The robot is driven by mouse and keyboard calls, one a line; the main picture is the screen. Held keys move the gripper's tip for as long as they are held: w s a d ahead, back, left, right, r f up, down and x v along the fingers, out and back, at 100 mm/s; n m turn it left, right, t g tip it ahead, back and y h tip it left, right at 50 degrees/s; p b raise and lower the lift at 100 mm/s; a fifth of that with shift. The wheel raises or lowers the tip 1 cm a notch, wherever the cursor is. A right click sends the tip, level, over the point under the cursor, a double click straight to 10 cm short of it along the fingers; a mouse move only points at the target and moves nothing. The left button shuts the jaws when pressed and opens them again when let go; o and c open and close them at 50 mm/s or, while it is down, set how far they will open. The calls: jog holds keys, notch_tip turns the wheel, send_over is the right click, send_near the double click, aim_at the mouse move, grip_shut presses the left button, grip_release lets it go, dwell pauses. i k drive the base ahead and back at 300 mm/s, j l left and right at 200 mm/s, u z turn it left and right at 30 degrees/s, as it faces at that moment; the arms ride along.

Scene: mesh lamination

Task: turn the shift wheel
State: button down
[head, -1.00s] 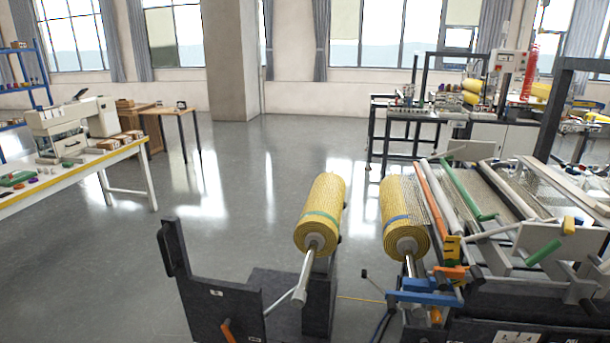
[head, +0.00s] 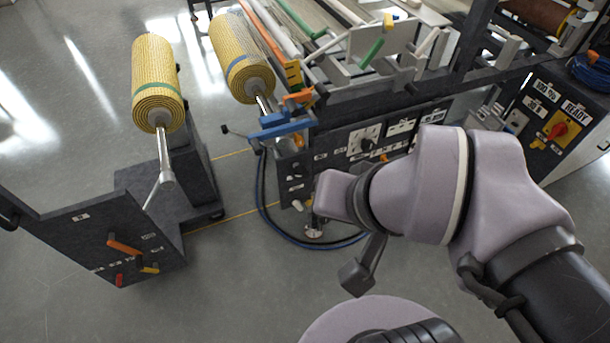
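No part is clearly marked as the shift wheel, and I cannot single it out. The dark front panel (head: 335,150) of the laminating machine carries white-labelled controls, among them a small dark knob (head: 368,145). My arm crosses in front of the right part of this panel and hides some of it. The end of my arm is over the floor just in front of the panel. One dark finger-like part of my gripper (head: 357,278) shows below the wrist; the rest is hidden, so its opening cannot be told.
A stand (head: 95,235) with orange and red levers holds a yellow mesh roll (head: 158,80) at left. A second yellow roll (head: 240,58) is on the machine. Blue hoses (head: 262,205) loop onto the floor. A cabinet (head: 560,120) with a red switch stands at right.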

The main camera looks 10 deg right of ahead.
aim_at(299, 173)
jog(key=k+l+z, duration=0.25)
jog(key=l, duration=0.15)
jog(key=l+z, duration=0.2)
jog(key=l, duration=0.2)
jog(key=k+l+z, duration=0.25)
jog(key=l, duration=0.2)
jog(key=i, duration=0.1)
